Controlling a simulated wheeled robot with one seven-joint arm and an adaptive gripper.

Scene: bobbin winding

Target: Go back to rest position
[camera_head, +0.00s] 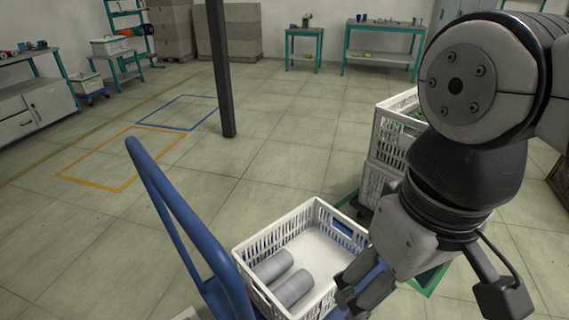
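My gripper (427,298) is at the lower right, pointing down, with its two fingers spread wide apart. I see nothing held between them. Its left finger overlaps the right side of a white crate (252,243) in the picture. Two grey cylindrical bobbins (271,266) (293,288) lie on their sides in the left part of this crate. The right part of its floor that shows is bare. My arm hides part of the crate's right side and what stands behind it.
A blue cart handle (160,190) rises left of the crate. More white crates (394,130) are stacked behind my arm at the right. A dark post (220,75) stands mid-room. Workbenches (385,30) line the back wall. Open floor with yellow and blue marked squares lies at the left.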

